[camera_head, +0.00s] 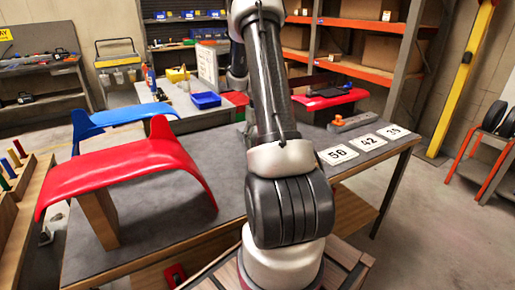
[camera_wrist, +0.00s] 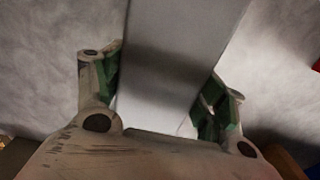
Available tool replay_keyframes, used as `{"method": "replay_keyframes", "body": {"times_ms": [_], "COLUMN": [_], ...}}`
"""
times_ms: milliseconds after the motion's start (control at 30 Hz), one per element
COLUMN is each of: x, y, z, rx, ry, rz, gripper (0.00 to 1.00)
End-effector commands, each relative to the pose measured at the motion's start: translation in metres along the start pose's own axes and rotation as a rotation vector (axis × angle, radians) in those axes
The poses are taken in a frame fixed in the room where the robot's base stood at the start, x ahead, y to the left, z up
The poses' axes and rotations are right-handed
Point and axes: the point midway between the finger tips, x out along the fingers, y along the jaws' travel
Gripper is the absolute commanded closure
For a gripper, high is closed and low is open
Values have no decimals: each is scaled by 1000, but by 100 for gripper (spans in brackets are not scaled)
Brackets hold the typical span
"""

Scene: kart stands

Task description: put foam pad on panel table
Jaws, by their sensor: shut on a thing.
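The foam pad (camera_wrist: 185,40) is a long pale grey-white block in the wrist view. My gripper (camera_wrist: 160,85) is shut on it, with green finger pads at its left and right sides. A mottled grey surface shows behind the pad; I cannot tell whether the pad touches it. In the head view my arm hides the gripper and the pad. The panel table (camera_head: 224,160) has a grey top and stands in front of me. A red curved panel (camera_head: 135,170) stands on its left part, propped on a wooden block.
A blue panel (camera_head: 120,118) is behind the red one. A blue bin (camera_head: 206,100) sits farther back. White number cards (camera_head: 368,142) lie on the table's right side. A wooden rack (camera_head: 15,205) with coloured pegs is at the left. Free tabletop shows between the red panel and my arm.

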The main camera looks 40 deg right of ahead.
Motion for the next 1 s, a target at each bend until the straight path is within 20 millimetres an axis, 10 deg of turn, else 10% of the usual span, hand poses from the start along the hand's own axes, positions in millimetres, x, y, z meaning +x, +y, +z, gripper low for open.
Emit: {"method": "replay_keyframes", "body": {"times_ms": [667,700,800,1000], "x": [43,43,43,43], "y": [0,0,0,0], "z": [0,0,0,0], "rx": [0,0,0,0], "ry": [0,0,0,0], "rz": [0,0,0,0], "gripper": [49,24,8,8]}}
